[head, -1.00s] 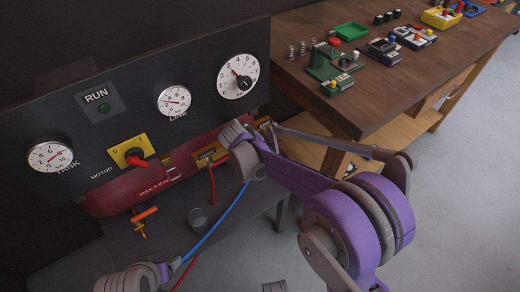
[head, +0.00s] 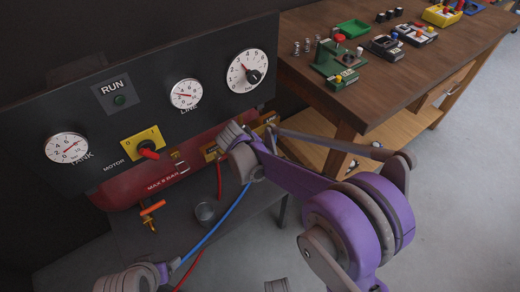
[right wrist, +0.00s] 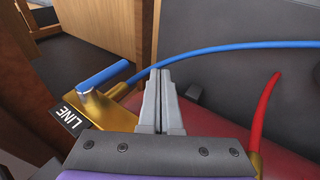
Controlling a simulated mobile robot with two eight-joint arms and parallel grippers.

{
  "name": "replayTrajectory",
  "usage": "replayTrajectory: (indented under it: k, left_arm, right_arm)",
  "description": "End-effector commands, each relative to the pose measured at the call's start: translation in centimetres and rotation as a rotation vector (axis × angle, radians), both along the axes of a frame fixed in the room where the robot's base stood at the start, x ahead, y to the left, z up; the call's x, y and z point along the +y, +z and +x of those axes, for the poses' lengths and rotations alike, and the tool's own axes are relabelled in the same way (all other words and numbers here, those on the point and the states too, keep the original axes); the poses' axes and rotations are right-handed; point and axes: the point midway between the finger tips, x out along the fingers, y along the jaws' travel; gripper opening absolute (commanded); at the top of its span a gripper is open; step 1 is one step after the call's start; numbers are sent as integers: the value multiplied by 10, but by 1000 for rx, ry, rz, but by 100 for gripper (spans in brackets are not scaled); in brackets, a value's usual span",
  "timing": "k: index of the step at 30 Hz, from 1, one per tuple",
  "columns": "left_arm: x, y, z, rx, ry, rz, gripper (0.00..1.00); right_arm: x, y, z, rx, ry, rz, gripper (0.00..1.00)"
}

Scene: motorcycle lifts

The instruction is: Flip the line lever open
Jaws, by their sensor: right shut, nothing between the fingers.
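The line lever (right wrist: 103,74) is a blue handle on a brass valve block (right wrist: 112,110) beside a black LINE label (right wrist: 68,119) in the right wrist view. The handle lies slanted, left of my right gripper (right wrist: 158,75). The right gripper's two grey fingers are closed together and empty, with a gap between them and the handle. In the head view my right wrist covers the blue handle and the fingers.
A blue hose (right wrist: 220,46) runs from the valve, and a red hose (right wrist: 265,115) rises on the right. The red tank (head: 125,187) sits under the gauge panel (head: 210,65). An orange lever (head: 152,208) is at lower left. A wooden bench (head: 340,105) stands right.

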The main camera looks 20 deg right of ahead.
Motion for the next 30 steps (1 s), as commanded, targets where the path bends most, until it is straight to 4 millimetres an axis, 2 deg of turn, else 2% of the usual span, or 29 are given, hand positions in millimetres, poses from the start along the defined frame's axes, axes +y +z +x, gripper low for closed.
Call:
replayTrajectory:
  k: [6, 12, 18, 30]
  left_arm:
    - [0, 2, 0, -1, 0, 0, 76]
    - [0, 4, 0, -1, 0, 0, 76]
    - [0, 4, 0, -1, 0, 0, 76]
    - [0, 4, 0, -1, 0, 0, 76]
  right_arm:
    - [46, 0, -27, 1, 5, 0, 0]
    - [74, 0, -44, 1, 3, 0, 0]
    - [85, 0, -52, 0, 1, -1, 0]
    - [86, 0, -52, 1, -1, 0, 0]
